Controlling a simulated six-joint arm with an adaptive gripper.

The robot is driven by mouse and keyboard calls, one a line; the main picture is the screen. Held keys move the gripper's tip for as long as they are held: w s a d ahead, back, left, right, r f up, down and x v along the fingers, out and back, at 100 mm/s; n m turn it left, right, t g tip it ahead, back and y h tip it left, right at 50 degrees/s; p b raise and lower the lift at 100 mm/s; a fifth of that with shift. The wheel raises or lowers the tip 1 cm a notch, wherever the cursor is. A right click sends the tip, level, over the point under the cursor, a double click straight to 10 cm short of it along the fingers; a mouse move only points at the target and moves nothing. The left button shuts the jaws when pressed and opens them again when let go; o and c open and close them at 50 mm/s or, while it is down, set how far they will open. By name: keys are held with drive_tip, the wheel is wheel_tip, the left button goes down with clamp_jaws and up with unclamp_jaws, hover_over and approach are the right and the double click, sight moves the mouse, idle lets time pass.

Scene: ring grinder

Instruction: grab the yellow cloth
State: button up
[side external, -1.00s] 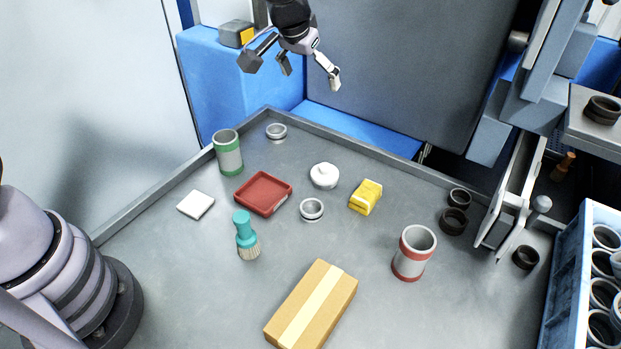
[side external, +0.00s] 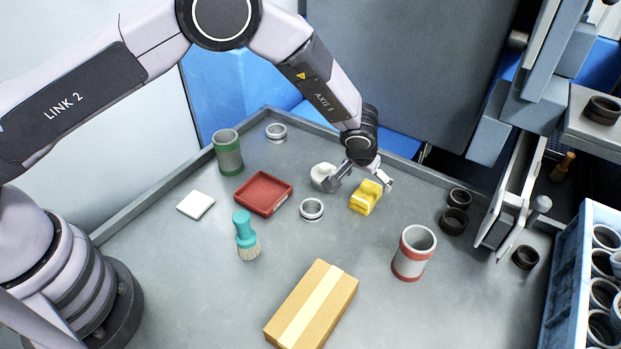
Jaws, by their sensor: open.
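The yellow cloth (side external: 366,198) is a small folded bundle lying on the grey table, right of the centre in the side external view. My gripper (side external: 360,186) is low over the table, right at the cloth's far side. Its fingers are spread open, one to the left of the cloth and one to the right, by its upper end. I cannot tell whether any finger touches the cloth. The gripper partly covers a white round-topped object (side external: 321,173) just left of it.
A metal ring (side external: 312,209) and a red tray (side external: 263,193) lie to the left. A red-banded cylinder (side external: 414,253) stands at front right, and dark rings (side external: 454,221) lie to the right. A cardboard box (side external: 312,305) lies in front. The table between cloth and box is clear.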

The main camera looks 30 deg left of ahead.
sight(368, 188)
drive_tip(key=x, duration=0.5)
drive_tip(key=shift+a+f, duration=0.1)
drive_tip(key=shift+c, duration=0.3)
drive_tip(key=c, duration=1)
